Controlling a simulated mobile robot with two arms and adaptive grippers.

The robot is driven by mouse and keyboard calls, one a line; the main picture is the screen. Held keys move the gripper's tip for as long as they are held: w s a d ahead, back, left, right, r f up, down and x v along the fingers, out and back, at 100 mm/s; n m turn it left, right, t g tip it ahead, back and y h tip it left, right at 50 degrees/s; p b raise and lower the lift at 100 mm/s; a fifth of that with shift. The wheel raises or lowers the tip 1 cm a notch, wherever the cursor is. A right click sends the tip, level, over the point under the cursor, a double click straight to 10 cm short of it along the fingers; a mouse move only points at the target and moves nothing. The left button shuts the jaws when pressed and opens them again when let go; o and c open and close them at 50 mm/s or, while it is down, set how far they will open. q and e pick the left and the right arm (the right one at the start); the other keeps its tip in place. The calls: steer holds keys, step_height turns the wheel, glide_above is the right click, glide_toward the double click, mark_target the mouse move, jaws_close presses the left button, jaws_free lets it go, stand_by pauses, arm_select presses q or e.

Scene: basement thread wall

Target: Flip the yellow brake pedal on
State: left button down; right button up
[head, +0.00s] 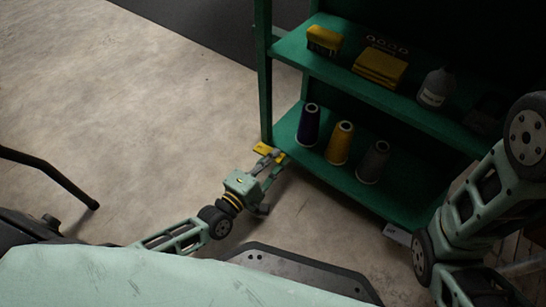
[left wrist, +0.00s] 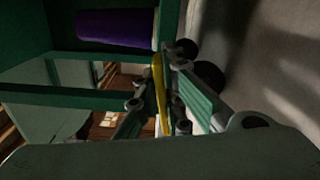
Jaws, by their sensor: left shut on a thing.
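The yellow brake pedal (head: 264,148) sits low at the front left corner post of the green shelf unit, close to the floor. In the left wrist view the pedal (left wrist: 158,80) is a thin yellow strip between the two fingers. My left gripper (head: 270,165) is at the pedal and shut on it; the gripper also shows in the left wrist view (left wrist: 162,103). The fingers hide part of the pedal in the head view. My right arm is at the right in the head view, but its gripper is out of view.
The floor (head: 150,110) at left is clear.

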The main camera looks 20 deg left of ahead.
arm_select(q)
steer(key=m+p, duration=0.1)
steer(key=m, duration=0.1)
steer(key=shift+d+m+p, duration=0.1)
steer(key=shift+m+p, duration=0.2)
steer(key=shift+f+m+p, duration=0.35)
steer(key=shift+f+m, duration=0.15)
steer(key=shift+m, duration=0.7)
steer(key=c, duration=1.9)
jaws_free()
steer(key=shift+o, duration=0.2)
steer(key=shift+s, duration=0.1)
steer(key=v, duration=1.2)
